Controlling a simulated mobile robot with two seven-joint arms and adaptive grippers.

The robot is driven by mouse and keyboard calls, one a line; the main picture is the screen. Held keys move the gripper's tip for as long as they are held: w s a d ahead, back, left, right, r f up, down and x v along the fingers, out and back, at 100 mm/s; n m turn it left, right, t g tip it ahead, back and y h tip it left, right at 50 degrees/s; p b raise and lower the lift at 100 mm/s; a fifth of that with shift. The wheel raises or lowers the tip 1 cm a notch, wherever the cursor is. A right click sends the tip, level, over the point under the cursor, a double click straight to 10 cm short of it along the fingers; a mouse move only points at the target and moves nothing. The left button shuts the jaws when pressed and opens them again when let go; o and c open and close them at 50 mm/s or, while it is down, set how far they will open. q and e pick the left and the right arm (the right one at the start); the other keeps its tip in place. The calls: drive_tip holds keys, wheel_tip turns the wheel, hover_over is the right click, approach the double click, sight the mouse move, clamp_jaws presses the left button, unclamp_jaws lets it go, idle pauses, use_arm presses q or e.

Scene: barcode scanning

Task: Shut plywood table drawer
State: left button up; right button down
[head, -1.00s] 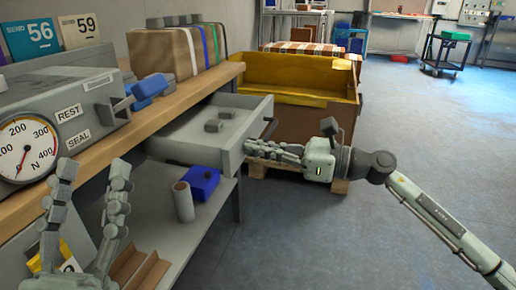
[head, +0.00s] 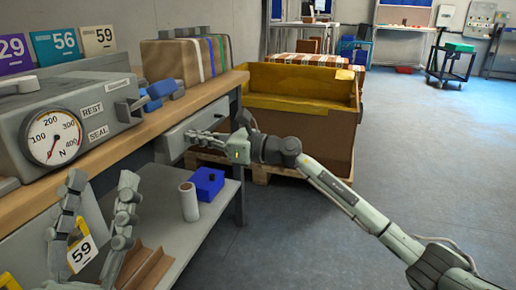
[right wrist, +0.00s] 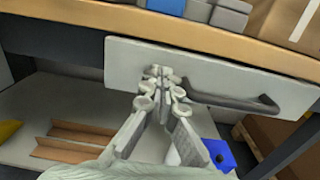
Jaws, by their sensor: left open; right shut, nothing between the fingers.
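The grey table drawer (head: 174,140) is under the plywood table top (head: 190,107). Its front looks flush or nearly flush with the table edge, and its inside no longer shows. In the right wrist view the drawer front (right wrist: 130,62) spans the picture, with a dark bar handle (right wrist: 235,101) on it. My right gripper (head: 192,137) is shut and empty, its fingertips at the drawer front, touching or very close; they also show in the right wrist view (right wrist: 160,75). My left gripper (head: 100,188) is open and empty at lower left, beside the table.
A lower shelf (head: 215,212) holds a blue box (head: 207,184), a pale cylinder (head: 189,201) and brown angle pieces (head: 145,265). A dial gauge machine (head: 100,125) stands on the table. A yellow-lined crate (head: 310,110) stands behind my right arm. The floor to the right is clear.

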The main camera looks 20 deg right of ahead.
use_arm(q)
drive_tip(key=shift+s+r+t, duration=0.3)
drive_tip(key=shift+s+r, duration=0.1)
use_arm(e)
drive_tip(key=x, duration=0.2)
drive_tip(key=shift+w+a+r, duration=0.1)
drive_tip(key=shift+w+a, duration=0.15)
use_arm(q)
drive_tip(key=shift+f, duration=0.1)
